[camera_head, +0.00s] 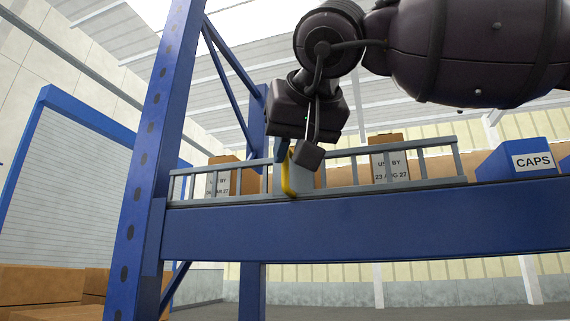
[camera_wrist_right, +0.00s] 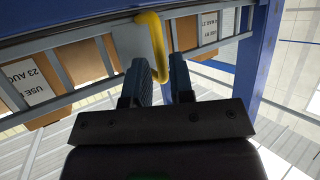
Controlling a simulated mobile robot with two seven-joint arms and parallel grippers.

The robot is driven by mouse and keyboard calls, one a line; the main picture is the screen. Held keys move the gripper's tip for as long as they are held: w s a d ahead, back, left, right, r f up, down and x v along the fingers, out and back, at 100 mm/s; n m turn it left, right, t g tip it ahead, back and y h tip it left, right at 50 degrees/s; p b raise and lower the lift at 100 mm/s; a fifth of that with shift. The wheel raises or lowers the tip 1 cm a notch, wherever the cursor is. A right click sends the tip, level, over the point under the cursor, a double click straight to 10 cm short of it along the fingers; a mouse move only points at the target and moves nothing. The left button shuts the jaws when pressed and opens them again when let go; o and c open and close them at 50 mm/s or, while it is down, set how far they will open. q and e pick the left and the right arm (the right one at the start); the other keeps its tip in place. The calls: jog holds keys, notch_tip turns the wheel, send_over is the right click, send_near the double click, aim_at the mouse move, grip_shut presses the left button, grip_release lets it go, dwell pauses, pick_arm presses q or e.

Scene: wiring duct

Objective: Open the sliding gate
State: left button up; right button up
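The sliding gate (camera_head: 340,173) is a grey, ladder-like rail above the blue shelf beam, and it also shows in the right wrist view (camera_wrist_right: 103,57). Its yellow handle (camera_head: 287,178) stands near the left part of the gate. My right gripper (camera_head: 294,152) reaches down to this handle from above. In the right wrist view, the yellow handle (camera_wrist_right: 158,48) runs down between the two close-set fingers (camera_wrist_right: 161,82) of the right gripper. My left gripper is not in view.
A blue upright (camera_head: 152,160) stands left of the gate, and a blue beam (camera_head: 350,222) runs below it. Cardboard boxes (camera_head: 388,142) with date labels stand behind the rails. A blue CAPS bin (camera_head: 505,160) sits at the right, beyond the gate's end.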

aim_at(286, 162)
jog(key=shift+x, duration=1.8)
jog(key=shift+c, duration=0.2)
grip_shut()
